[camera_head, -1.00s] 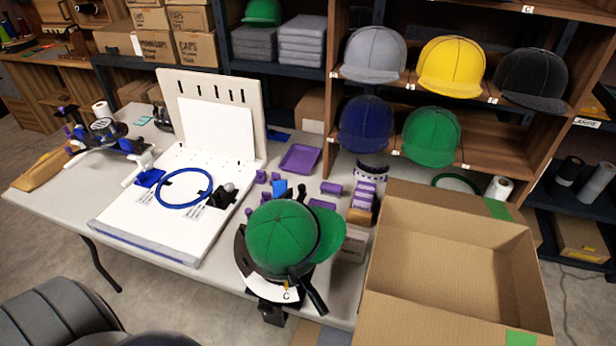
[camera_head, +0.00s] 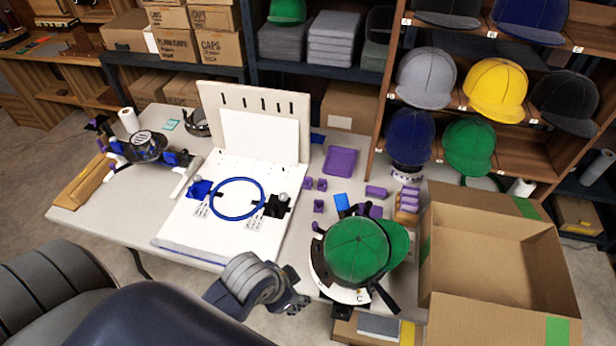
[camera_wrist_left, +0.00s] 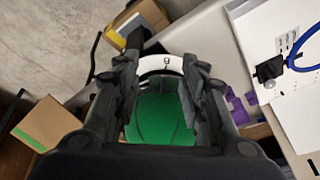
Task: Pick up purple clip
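Several small purple clips lie on the table between the white board and the green cap. Purple pieces (camera_wrist_left: 238,108) also show at the right in the left wrist view, partly hidden by a finger. My left gripper (camera_head: 293,301) is at the table's front edge, left of the green cap and in front of the clips. In the left wrist view its fingers (camera_wrist_left: 160,78) are spread and empty, with the green cap beyond them. My right gripper is out of view.
A green cap (camera_head: 357,248) sits on a round holder at the front edge. A purple tray (camera_head: 340,161) lies behind the clips. The white board (camera_head: 200,238) holds a blue hoop (camera_head: 238,199). An open cardboard box (camera_head: 490,315) stands at the right, below cap shelves.

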